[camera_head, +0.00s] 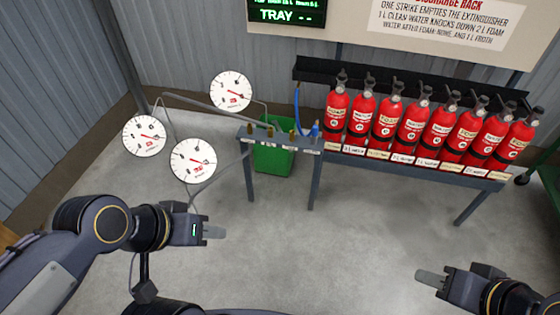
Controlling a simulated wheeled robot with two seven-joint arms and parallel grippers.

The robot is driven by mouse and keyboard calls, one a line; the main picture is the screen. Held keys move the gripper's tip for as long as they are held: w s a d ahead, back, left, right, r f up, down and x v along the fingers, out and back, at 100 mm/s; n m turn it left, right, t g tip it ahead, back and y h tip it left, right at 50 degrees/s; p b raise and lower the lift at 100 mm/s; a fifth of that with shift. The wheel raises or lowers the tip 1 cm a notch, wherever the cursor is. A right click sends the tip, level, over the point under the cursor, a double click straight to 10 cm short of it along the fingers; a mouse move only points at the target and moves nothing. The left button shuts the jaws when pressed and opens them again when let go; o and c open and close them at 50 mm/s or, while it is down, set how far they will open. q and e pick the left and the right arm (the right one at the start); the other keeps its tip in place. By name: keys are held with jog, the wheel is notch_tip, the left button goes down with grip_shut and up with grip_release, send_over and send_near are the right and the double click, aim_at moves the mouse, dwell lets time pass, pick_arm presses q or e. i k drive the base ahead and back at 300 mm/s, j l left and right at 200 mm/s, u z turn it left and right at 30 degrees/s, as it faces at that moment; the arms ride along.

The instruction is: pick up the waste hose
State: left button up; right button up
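A blue hose (297,108) rises behind the narrow grey bench (245,131) in the middle of the view. A small blue fitting (315,130) stands at the bench's right end, with several brass fittings (270,130) to its left. The bench labels are too small to read, so I cannot tell which hose is the waste hose. My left gripper (214,232) is in front of and below the bench, apart from it. My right gripper (430,279) is at the lower right, far from the bench. Each shows only one finger outline, and nothing is seen held.
Several red extinguishers (414,120) stand in a row on a rack to the right. Several white dials (194,160) are at the left, with grey pipes. The floor (330,240) between my grippers is clear.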

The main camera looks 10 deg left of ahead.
aim_at(314, 131)
jog(key=i+l, duration=0.1)
jog(key=i, duration=0.5)
jog(key=i+l, duration=0.1)
jog(key=i, duration=1.15)
jog(key=l+u, duration=0.05)
